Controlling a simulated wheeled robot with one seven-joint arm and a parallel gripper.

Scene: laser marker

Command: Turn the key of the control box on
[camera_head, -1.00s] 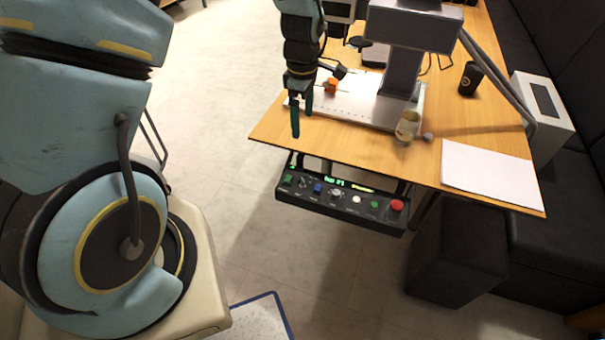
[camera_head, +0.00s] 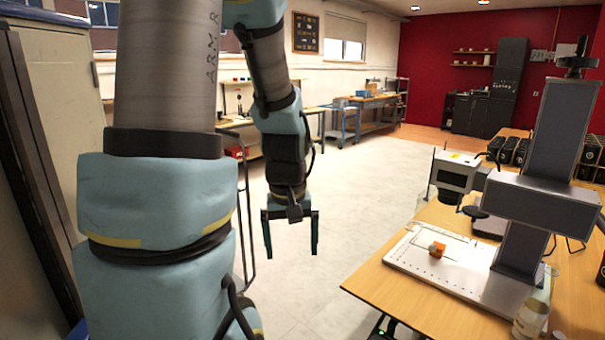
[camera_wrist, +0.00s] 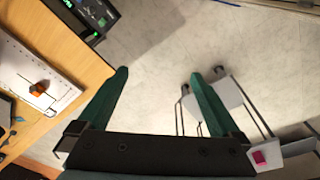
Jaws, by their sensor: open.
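The control box (camera_wrist: 88,18) is at the top left of the wrist view, beside the table edge and cut off by the frame. A small lit part of its panel shows; I cannot make out the key. In the head view only a sliver of the box (camera_head: 387,329) shows at the bottom edge, under the table. My gripper (camera_head: 291,250) hangs with fingers down, left of the table, over open floor. In the wrist view its green fingers (camera_wrist: 159,76) are wide apart with nothing between them.
The wooden table (camera_head: 400,307) is at the right, with the laser marker's grey column (camera_head: 550,150) and a white plate (camera_head: 425,268) bearing an orange piece (camera_head: 437,249). A white-topped stand (camera_wrist: 225,95) is near my right finger in the wrist view. The floor (camera_head: 350,215) is clear.

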